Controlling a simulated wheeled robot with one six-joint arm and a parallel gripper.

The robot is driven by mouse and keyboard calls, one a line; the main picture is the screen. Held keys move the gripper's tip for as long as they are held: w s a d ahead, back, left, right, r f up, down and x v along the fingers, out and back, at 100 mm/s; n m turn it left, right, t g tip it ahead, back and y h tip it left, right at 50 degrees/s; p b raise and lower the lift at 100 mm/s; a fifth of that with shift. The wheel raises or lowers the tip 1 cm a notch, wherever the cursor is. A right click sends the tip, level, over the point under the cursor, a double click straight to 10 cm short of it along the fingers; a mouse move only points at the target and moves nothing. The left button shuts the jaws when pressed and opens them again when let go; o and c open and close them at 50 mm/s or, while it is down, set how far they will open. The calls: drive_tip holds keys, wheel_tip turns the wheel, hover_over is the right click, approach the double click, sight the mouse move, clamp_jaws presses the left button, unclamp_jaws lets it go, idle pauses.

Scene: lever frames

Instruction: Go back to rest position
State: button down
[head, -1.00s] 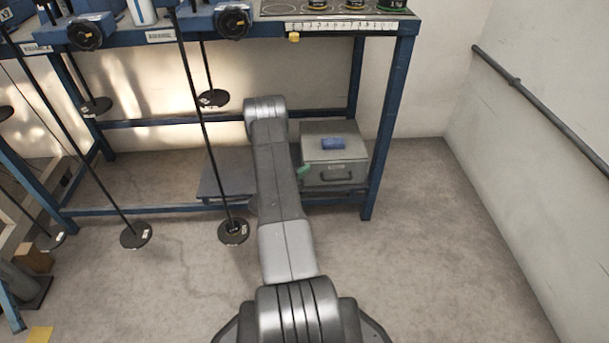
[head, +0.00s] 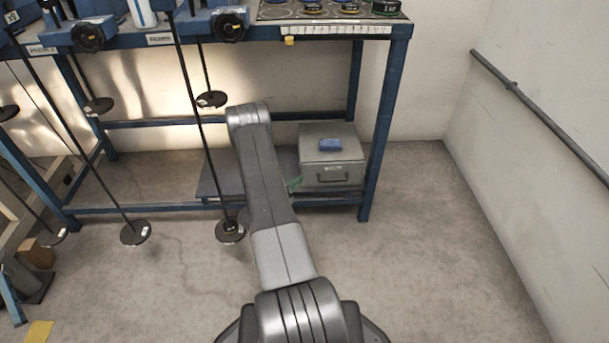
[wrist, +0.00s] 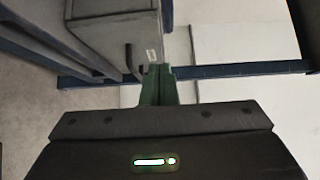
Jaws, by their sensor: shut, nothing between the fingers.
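My gripper shows in the wrist view (wrist: 158,85) with its green fingers shut together and nothing between them. In the head view only the green tip of my gripper (head: 295,185) shows beside my arm; the rest is hidden behind the arm. It appears just left of the grey metal box (head: 333,172), which sits on the low shelf of the blue bench. In the wrist view the box (wrist: 115,32) is at the upper left, with its handle near the fingers. I cannot tell the exact gap between them.
The blue bench frame (head: 385,120) spans the back, with its right leg beside the box. Several thin rods with black discs (head: 230,231) hang at its front left. A blue item (head: 330,145) lies on the box. The floor (head: 440,260) at right is clear up to the wall.

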drive_tip(key=p+v, duration=0.1)
drive_tip(key=v, duration=0.6)
drive_tip(key=shift+a, duration=0.15)
drive_tip(key=shift+s+f, duration=0.1)
drive_tip(key=shift+s, duration=0.05)
drive_tip(key=b, duration=0.3)
approach(310, 165)
drive_tip(key=d, duration=0.3)
drive_tip(key=shift+w+d+f+p, duration=0.1)
drive_tip(key=shift+w+p, duration=0.1)
drive_tip(key=shift+w, duration=0.8)
drive_tip(key=shift+w+d+p, duration=0.1)
drive_tip(key=shift+w+p, duration=0.05)
drive_tip(key=shift+w, duration=0.85)
drive_tip(key=shift+s, duration=0.1)
